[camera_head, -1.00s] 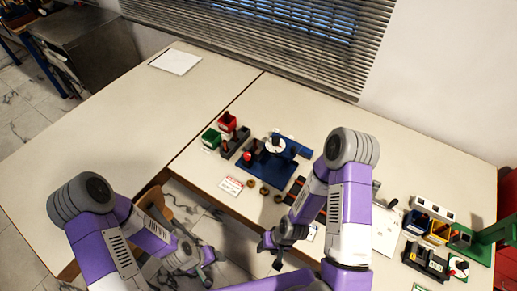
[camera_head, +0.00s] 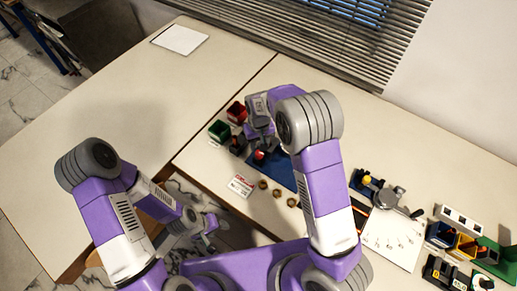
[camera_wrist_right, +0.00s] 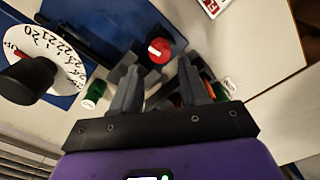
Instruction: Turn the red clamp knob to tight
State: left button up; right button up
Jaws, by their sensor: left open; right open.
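The red clamp knob (camera_head: 260,155), with a white mark on its top, stands at the blue gauge rig (camera_head: 283,173). It shows close in the right wrist view (camera_wrist_right: 158,50), beyond my right fingertips. My right gripper (camera_wrist_right: 160,80) is open and empty, one finger towards each side of the knob, apart from it as far as I can tell. In the head view the right arm hides much of the rig. A white numbered dial (camera_wrist_right: 55,55) lies left of the knob in the wrist view. My left gripper (camera_head: 208,224) is open and empty off the table's front edge.
A red bin (camera_head: 237,112) and a green bin (camera_head: 219,131) stand left of the rig. A printed card (camera_head: 241,186) and brass rings (camera_head: 277,193) lie in front. Trays and a green stand (camera_head: 497,254) are at the right. The left table is mostly clear.

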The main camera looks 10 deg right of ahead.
aim_at(259, 152)
notch_tip(259, 152, down, 6)
jog(key=shift+r, duration=0.15)
jog(key=c, duration=0.8)
jog(key=shift+o, duration=0.2)
jog(key=shift+m, duration=1)
jog(key=o, duration=0.8)
jog(key=shift+c, duration=0.2)
jog(key=shift+r, duration=0.15)
